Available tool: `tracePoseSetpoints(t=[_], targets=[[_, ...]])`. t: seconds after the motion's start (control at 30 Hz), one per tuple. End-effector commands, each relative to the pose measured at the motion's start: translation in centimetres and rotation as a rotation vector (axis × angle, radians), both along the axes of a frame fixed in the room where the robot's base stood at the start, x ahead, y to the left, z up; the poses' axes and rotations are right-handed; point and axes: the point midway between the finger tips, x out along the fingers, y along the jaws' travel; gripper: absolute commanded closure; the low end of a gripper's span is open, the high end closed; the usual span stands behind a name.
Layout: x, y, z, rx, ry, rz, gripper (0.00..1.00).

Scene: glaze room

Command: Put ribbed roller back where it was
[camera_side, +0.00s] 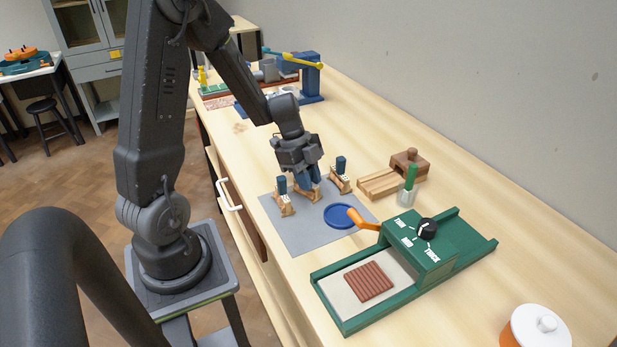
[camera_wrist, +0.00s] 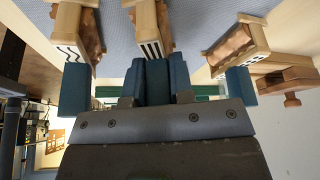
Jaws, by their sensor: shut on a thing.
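My gripper (camera_side: 308,182) is shut on the blue handle of the ribbed roller (camera_side: 308,194), a light wooden piece with a brown roller. In the wrist view, the blue fingers (camera_wrist: 157,80) are either side of its handle, and straight black bars mark the ribbed roller (camera_wrist: 150,38). It is upright, between two similar rollers, at the far part of the grey mat (camera_side: 305,236); I cannot tell whether it touches the mat. The wavy-marked roller (camera_wrist: 72,36) is on the left in the wrist view, another roller (camera_wrist: 236,48) on the right.
A blue round dish (camera_side: 340,216) lies on the mat. A wooden block (camera_side: 380,183) and a jar with a green-handled tool (camera_side: 407,195) stand right of the mat.

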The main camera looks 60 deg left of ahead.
Motion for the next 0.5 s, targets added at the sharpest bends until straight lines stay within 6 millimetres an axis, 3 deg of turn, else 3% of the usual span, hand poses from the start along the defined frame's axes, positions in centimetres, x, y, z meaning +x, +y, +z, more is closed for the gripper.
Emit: tracePoseSetpoints(t=[0.37, 0.4, 0.5], targets=[[-0.25, -0.14, -1.17, -0.003, 0.009, -0.003, 1.00], [-0.29, -0.15, -1.20, -0.003, 0.010, -0.002, 0.76], [-0.31, -0.17, -1.21, -0.003, 0.010, -0.002, 0.66]])
